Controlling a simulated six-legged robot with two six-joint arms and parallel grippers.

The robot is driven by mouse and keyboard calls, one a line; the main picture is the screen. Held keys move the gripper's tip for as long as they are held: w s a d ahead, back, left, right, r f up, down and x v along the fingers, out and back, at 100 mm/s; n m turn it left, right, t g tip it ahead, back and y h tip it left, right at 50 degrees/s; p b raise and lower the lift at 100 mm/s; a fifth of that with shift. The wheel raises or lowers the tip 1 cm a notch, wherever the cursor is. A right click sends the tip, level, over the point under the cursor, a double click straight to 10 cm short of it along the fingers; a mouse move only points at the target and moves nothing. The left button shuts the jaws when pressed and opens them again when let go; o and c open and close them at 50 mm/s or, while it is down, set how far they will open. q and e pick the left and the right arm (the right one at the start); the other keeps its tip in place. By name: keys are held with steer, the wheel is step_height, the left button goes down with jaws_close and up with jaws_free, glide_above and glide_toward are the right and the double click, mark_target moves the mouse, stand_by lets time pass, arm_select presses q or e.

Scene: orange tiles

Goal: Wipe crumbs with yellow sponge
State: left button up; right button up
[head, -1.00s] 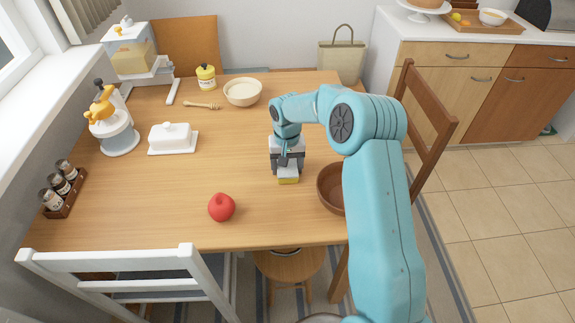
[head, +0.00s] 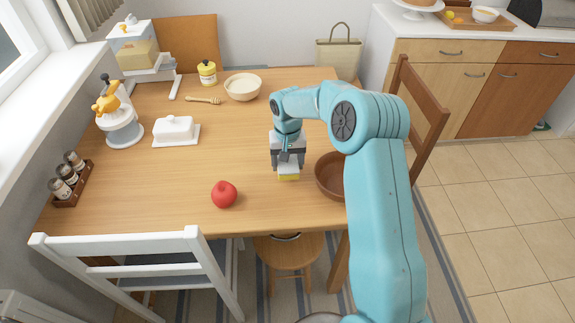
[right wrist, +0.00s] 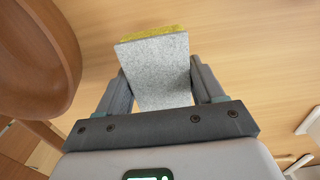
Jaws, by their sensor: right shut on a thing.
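The yellow sponge (head: 288,177) has a grey upper layer and is in my right gripper (head: 287,166), low over the wooden table (head: 170,215). In the right wrist view the sponge's grey face (right wrist: 157,70) sits between both fingers of the right gripper (right wrist: 160,85), with a yellow edge at its far end. I cannot tell if the sponge touches the table. No crumbs can be made out. My left gripper is not in view.
A brown bowl (head: 330,177) stands close to the right of the sponge, partly behind my arm. A red apple (head: 224,194) lies to the left. A white butter dish (head: 175,131) stands further left. The table's middle is clear.

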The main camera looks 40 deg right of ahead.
steer(key=shift+s+r, duration=0.1)
steer(key=shift+r, duration=0.4)
steer(key=shift+w+d+r+p, duration=0.1)
steer(key=shift+w+r+p, duration=0.1)
steer(key=shift+r+p, duration=0.75)
steer(key=shift+s+r+p, duration=0.15)
steer(key=shift+r+p, duration=0.25)
steer(key=shift+r, duration=0.5)
steer(key=shift+r+p, duration=0.35)
steer(key=shift+r, duration=0.2)
